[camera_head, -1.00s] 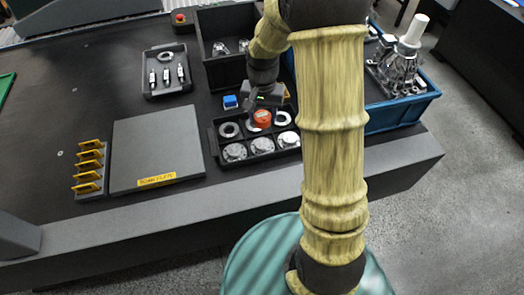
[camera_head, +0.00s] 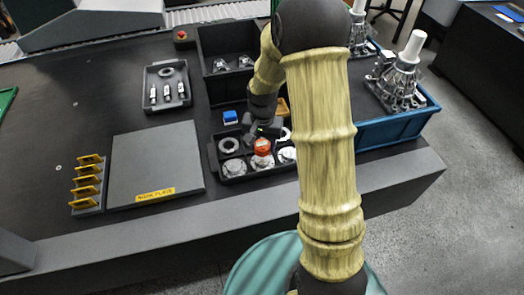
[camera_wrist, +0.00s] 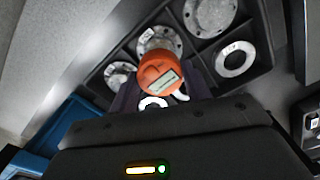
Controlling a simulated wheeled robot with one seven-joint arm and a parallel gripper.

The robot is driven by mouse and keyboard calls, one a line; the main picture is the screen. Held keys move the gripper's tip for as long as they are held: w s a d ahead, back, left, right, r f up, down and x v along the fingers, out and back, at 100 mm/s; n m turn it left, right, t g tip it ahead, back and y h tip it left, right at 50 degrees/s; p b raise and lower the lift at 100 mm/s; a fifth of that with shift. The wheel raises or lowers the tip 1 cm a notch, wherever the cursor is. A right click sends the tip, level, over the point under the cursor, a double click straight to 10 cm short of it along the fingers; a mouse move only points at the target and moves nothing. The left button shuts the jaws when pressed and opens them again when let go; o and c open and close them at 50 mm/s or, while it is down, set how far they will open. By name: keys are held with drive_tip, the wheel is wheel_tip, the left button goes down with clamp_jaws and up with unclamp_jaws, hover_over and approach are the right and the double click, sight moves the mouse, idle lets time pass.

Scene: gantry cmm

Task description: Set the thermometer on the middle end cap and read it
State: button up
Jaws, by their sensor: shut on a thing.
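The thermometer (camera_head: 262,145) is a round orange-red device, with its pale display facing up in the wrist view (camera_wrist: 160,76). The characters on the display are too small to read. My gripper (camera_wrist: 160,90) is shut on it. The middle end cap (camera_head: 262,162) is a grey metal disc in the front row of a black compartment tray. The thermometer is over this cap and hides part of it in both views; I cannot tell whether they touch. The left end cap (camera_head: 234,169) and right end cap (camera_head: 287,155) lie on either side of it.
Pale rings (camera_head: 228,145) lie in the tray's rear row. A grey plate (camera_head: 155,160) and a yellow-slotted rack (camera_head: 88,185) are to the left. A blue bin (camera_head: 395,125) with metal parts is to the right.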

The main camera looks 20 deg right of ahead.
sight(263, 145)
drive_tip(key=shift+f, duration=0.1)
drive_tip(key=shift+f, duration=1.75)
drive_tip(key=shift+f+b, duration=0.15)
drive_tip(key=shift+b, duration=0.15)
drive_tip(key=o, duration=1.1)
wheel_tip(263, 145, up, 12)
drive_tip(key=shift+r+p, duration=0.2)
drive_tip(key=shift+p, duration=0.55)
